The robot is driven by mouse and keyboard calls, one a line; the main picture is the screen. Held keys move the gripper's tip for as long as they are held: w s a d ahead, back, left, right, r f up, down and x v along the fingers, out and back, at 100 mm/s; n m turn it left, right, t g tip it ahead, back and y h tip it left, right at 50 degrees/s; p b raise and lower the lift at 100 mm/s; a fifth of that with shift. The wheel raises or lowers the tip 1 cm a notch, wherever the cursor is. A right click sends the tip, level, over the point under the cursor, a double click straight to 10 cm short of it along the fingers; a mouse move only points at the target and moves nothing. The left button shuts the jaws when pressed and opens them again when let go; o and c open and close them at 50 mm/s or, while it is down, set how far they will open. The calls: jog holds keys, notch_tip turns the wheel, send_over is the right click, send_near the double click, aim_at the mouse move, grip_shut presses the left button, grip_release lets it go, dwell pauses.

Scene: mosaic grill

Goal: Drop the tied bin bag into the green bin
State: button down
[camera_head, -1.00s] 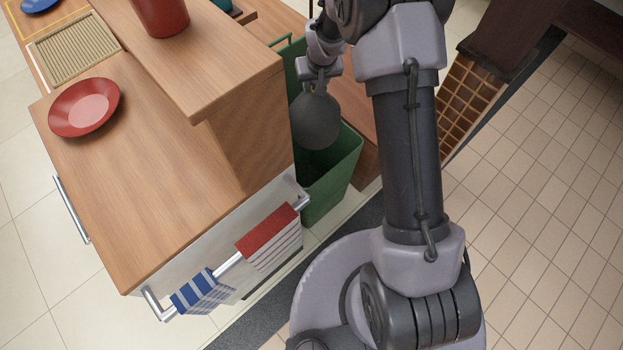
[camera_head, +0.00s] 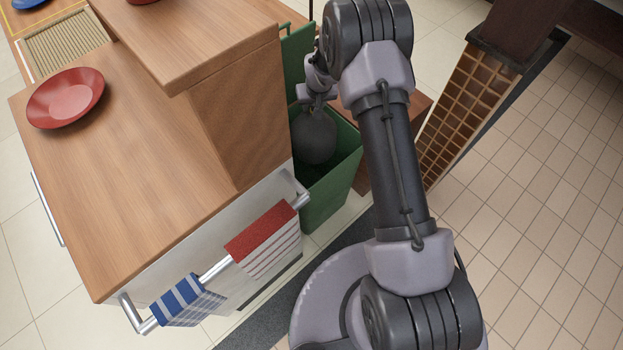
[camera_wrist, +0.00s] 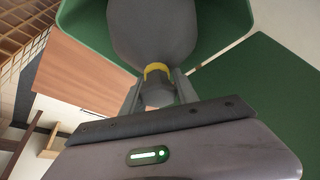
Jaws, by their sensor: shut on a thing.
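The tied bin bag (camera_head: 316,137) is a dark grey rounded sack. It hangs at the mouth of the green bin (camera_head: 333,196), within the outline of its opening in the head view. My gripper (camera_head: 312,98) is above it and shut on its neck. In the wrist view, the bag (camera_wrist: 152,28) has a yellow tie (camera_wrist: 157,68) around its neck, just beyond my gripper's fingers (camera_wrist: 159,92). The bin's green wall (camera_wrist: 84,28) shows on both sides of the bag. The bin's lid (camera_head: 297,58) stands open at the back.
A wooden counter (camera_head: 130,150) with a raised block (camera_head: 190,35) stands just left of the bin. A red plate (camera_head: 66,97) lies on it. A rail with a red towel (camera_head: 262,240) and a blue towel (camera_head: 185,300) sticks out in front. A brown lattice (camera_head: 465,105) stands to the right.

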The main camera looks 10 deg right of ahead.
jog(key=shift+r, duration=0.1)
jog(key=c, duration=0.9)
grip_release()
jog(key=shift+o, duration=0.2)
jog(key=p+v, duration=0.7)
jog(key=v, duration=1)
jog(key=shift+s+r, duration=0.15)
